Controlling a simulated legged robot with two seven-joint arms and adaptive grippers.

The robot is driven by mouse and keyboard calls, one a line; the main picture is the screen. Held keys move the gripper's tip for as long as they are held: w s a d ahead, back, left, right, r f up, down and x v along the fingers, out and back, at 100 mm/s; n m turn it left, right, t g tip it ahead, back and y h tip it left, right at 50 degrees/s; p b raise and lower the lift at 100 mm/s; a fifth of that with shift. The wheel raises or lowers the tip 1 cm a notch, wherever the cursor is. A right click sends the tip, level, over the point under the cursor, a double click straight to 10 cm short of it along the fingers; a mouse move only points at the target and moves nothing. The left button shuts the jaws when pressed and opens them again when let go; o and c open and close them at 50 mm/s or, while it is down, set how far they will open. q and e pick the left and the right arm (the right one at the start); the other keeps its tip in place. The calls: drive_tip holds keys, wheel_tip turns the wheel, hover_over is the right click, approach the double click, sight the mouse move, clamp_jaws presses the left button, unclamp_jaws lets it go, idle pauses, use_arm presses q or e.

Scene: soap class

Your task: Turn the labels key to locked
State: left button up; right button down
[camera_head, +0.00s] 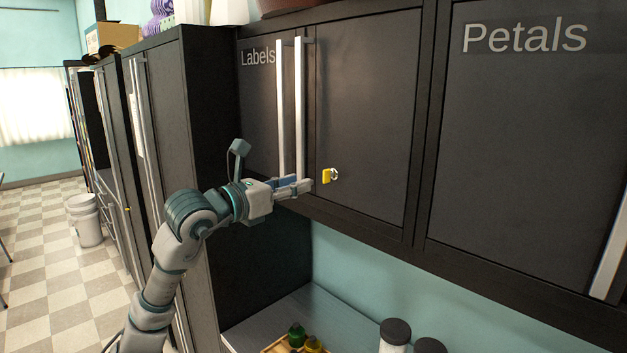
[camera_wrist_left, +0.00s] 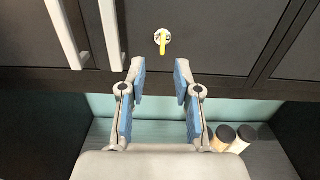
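The labels cabinet (camera_head: 365,110) is dark, with two doors and two long pale vertical handles (camera_head: 299,110). A yellow key (camera_head: 327,176) sits in a round silver lock near the bottom of its right door. In the left wrist view the key (camera_wrist_left: 162,44) stands about upright, ahead of the fingers and midway between them. My left gripper (camera_head: 309,185) is just left of the key in the head view. In the left wrist view my left gripper (camera_wrist_left: 160,75) has its blue-padded fingers apart with nothing between them. My right gripper is not in view.
A petals cabinet (camera_head: 530,130) adjoins on the right. Below is a counter (camera_head: 260,318) with a wooden tray of small bottles (camera_head: 297,336) and dark-lidded jars (camera_head: 395,335). A tall dark cabinet (camera_head: 165,110) stands left, with white buckets (camera_head: 84,220) on the floor beyond.

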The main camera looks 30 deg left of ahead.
use_arm(q)
drive_tip(key=v, duration=0.3)
drive_tip(key=shift+s+a+f, duration=0.15)
drive_tip(key=shift+s+a, duration=0.1)
drive_tip(key=shift+s, duration=0.05)
drive_tip(key=shift+d, duration=0.15)
